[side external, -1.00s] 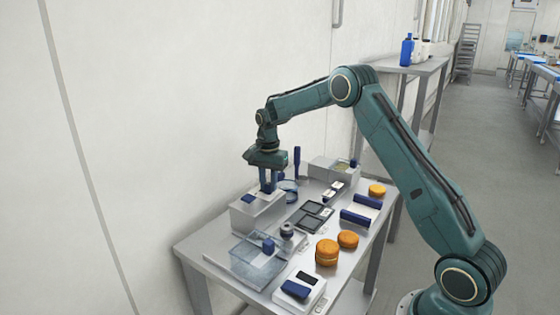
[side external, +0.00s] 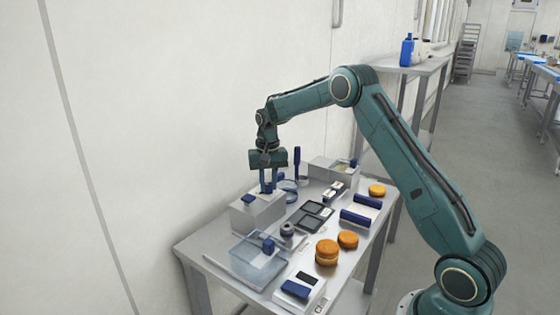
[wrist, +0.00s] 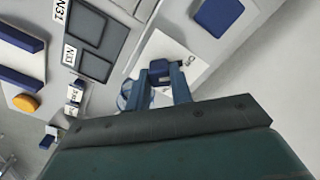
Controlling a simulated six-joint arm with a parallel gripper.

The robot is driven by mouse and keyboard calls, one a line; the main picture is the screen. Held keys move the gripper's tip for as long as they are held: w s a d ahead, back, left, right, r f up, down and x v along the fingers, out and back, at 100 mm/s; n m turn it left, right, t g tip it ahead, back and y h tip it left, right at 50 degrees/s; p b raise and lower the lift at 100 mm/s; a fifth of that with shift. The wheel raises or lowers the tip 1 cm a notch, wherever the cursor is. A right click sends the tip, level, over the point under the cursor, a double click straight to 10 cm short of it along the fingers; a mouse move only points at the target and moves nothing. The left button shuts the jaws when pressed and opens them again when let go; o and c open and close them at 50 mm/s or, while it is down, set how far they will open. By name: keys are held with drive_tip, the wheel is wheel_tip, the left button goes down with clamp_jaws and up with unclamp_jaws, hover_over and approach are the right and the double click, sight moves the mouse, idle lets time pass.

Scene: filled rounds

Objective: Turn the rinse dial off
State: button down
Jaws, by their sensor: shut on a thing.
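The rinse dial (wrist: 160,69) appears as a small dark blue knob on a pale plate in the wrist view. My gripper (wrist: 162,78) is shut on it, one finger on each side. In the side external view my gripper (side external: 268,188) points straight down at the top of a grey box (side external: 262,214), and its fingers hide most of the dial.
The metal table (side external: 210,242) is crowded. A blue pad (side external: 248,198) sits on the grey box. Dark trays (side external: 312,215), orange rounds (side external: 327,247), blue-and-white devices (side external: 295,289) and an upright blue handle (side external: 297,160) stand nearby. The wall is close behind.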

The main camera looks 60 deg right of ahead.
sight(268, 184)
drive_tip(key=c, duration=1.2)
unclamp_jaws()
drive_tip(key=shift+c, duration=0.2)
drive_tip(key=shift+r, duration=0.15)
wheel_tip(268, 184, up, 14)
drive_tip(key=shift+f, duration=0.25)
drive_tip(key=shift+a+r, duration=0.1)
